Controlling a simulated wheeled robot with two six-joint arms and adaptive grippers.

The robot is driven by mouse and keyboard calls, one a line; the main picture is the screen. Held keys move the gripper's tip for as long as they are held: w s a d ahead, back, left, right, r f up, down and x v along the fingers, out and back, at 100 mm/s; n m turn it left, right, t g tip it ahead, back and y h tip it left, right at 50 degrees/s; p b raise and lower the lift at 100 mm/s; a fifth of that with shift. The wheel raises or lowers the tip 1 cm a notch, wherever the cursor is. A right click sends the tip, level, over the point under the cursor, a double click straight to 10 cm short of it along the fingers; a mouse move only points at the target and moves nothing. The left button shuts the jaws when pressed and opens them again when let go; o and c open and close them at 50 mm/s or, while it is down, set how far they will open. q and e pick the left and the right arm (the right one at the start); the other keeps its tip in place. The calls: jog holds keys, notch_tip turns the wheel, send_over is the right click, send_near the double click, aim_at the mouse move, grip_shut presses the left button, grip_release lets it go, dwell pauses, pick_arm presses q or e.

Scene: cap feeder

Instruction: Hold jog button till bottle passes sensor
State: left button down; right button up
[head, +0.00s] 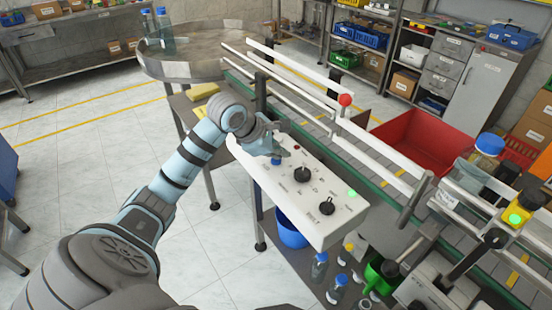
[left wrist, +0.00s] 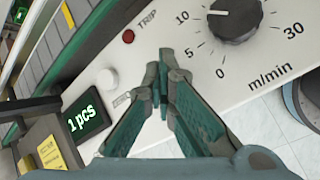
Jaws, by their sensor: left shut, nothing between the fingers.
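My left gripper (head: 274,150) is over the far left part of the white control panel (head: 335,232) in the head view. In the left wrist view its fingertips (left wrist: 162,65) are together and empty, close to the panel face; contact cannot be told. A blue button (head: 276,160) shows beside the gripper in the head view; I cannot read its label. A blue-capped bottle (head: 488,145) stands by the conveyor at the right. A yellow sensor-like unit (head: 520,212) with a green light is in front of it. My right gripper is not in view.
The panel has a red TRIP lamp (left wrist: 128,37), a white button (left wrist: 107,78), a speed knob (left wrist: 232,18), and a "1 pcs" display (left wrist: 87,120). The conveyor rail (head: 380,157) runs behind it. A red bin (head: 425,140) lies beyond. Bottles (head: 320,266) stand below.

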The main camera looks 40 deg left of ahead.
aim_at(279, 161)
pick_arm(q)
jog(key=shift+r, duration=0.1)
dwell(0.8)
jog(key=shift+r+p, duration=0.6)
jog(key=shift+r, duration=0.15)
notch_tip(279, 161, up, 5)
jog(key=p, duration=0.4)
